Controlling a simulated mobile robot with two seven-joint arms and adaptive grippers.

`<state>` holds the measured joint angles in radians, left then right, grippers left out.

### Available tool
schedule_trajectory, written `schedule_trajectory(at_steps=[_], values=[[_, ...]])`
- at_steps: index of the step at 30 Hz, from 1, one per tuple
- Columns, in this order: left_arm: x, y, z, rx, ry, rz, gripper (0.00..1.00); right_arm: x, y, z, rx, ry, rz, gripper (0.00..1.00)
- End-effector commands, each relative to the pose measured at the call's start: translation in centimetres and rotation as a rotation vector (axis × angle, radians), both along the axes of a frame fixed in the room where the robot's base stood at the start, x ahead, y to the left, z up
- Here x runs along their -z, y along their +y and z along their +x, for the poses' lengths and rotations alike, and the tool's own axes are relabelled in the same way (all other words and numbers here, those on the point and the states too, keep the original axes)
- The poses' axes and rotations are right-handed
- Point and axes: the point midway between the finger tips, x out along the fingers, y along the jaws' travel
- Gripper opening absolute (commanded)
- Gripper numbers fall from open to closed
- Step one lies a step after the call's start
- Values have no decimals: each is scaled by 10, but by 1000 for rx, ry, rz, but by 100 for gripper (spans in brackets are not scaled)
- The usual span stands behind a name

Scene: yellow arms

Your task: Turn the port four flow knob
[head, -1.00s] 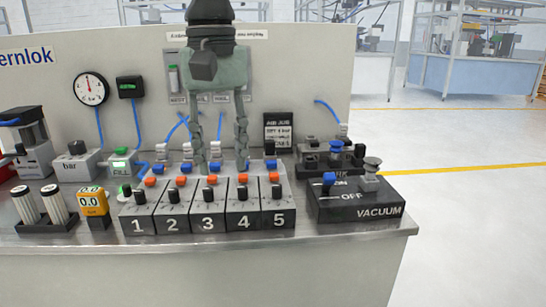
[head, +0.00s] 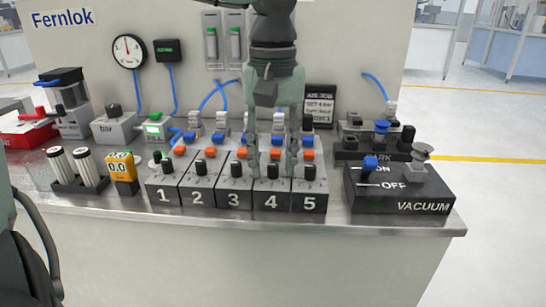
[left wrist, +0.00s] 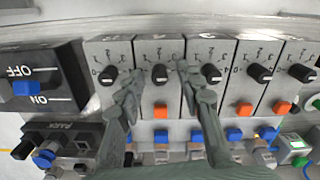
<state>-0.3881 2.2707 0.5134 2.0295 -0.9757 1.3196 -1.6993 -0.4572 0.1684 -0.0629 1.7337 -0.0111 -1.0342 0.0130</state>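The port four flow knob (head: 272,171) is a small black knob on the block marked 4. In the left wrist view, where the row appears reversed, this knob (left wrist: 160,73) stands upright with a pale pointer mark. My left gripper (head: 274,172) hangs over the row with its fingers spread. In the left wrist view the fingertips (left wrist: 157,76) are on either side of the knob, with visible gaps. I cannot tell whether they are down at knob height. The gripper is open and empty. My right gripper is not in view.
The knobs of port three (head: 236,170) and port five (head: 310,172) stand close on either side. Orange buttons (head: 274,154) and blue parts sit behind the knobs. A black vacuum box (head: 400,190) stands to the right. The bench's front edge is clear.

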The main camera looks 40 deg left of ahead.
Motion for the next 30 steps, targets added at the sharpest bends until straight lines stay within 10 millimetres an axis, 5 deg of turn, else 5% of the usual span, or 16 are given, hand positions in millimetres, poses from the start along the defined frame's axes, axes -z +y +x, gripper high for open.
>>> schedule_trajectory(at_steps=[6, 15, 26, 30], values=[[0, 0, 0, 0, 0, 0, 36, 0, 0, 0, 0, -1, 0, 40], [0, 0, 0, -1, 0, 0, 0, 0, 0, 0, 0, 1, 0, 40], [0, 0, 0, -27, -1, 1, 0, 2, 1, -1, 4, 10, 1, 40], [1, 0, 1, -84, -2, 1, 0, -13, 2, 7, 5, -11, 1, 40]])
